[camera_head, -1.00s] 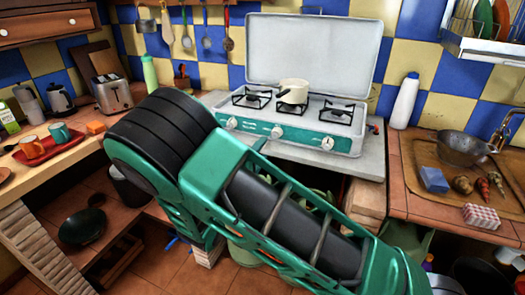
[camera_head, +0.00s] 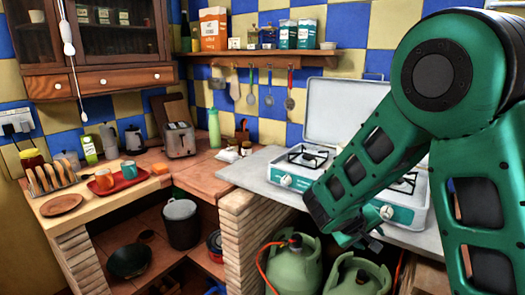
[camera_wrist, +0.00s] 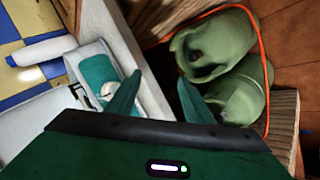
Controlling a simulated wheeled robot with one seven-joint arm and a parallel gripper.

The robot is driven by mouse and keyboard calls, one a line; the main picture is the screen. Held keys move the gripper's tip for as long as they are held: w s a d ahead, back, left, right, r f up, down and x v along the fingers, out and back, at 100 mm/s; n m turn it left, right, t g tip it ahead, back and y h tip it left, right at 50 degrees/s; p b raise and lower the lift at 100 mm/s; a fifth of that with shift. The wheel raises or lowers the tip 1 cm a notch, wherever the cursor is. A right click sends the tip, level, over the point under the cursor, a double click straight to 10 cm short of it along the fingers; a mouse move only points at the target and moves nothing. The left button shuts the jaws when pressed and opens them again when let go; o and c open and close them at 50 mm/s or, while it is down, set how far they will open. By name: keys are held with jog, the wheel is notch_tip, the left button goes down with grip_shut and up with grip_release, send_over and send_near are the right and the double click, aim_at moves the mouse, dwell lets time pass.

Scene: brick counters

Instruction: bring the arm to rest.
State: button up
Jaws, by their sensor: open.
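My arm reaches across the right side of the head view, bent at a large joint near the top right. My gripper (camera_wrist: 160,100) shows in the wrist view with its two green fingers apart and nothing between them. In the head view its tip is small and partly hidden, low in front of the stove (camera_head: 292,181). In the wrist view the stove's teal front (camera_wrist: 99,73) is left of the fingers. Two green gas cylinders (camera_wrist: 212,48) are beyond and right of them.
The cylinders (camera_head: 292,268) stand under the counter, with an orange hose. A brick pillar (camera_head: 245,235) is left of them. The left counter holds a toaster (camera_head: 180,140), a red tray (camera_head: 128,175) and a toast rack (camera_head: 52,180). A shelf (camera_head: 270,57) runs along the wall.

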jog(key=s+a+r+m+y, duration=0.1)
jog(key=s+r+y, duration=0.35)
jog(key=s, duration=0.45)
jog(key=s+a+r+m+y, duration=0.2)
jog(key=s+r+y, duration=0.1)
jog(key=s+r, duration=0.4)
jog(key=s+d+f+m+g, duration=0.1)
jog(key=s+d+m+g, duration=0.1)
jog(key=s+d, duration=0.4)
jog(key=s+d+f+m+g, duration=0.2)
jog(key=s+d+m+g, duration=0.1)
jog(key=s, duration=0.8)
jog(key=d+m, duration=0.1)
jog(key=d, duration=0.1)
jog(key=shift+s+d+g, duration=0.25)
jog(key=shift+d+g, duration=0.05)
jog(key=shift+d, duration=0.05)
jog(key=shift+w+f, duration=0.25)
jog(key=shift+w, duration=0.4)
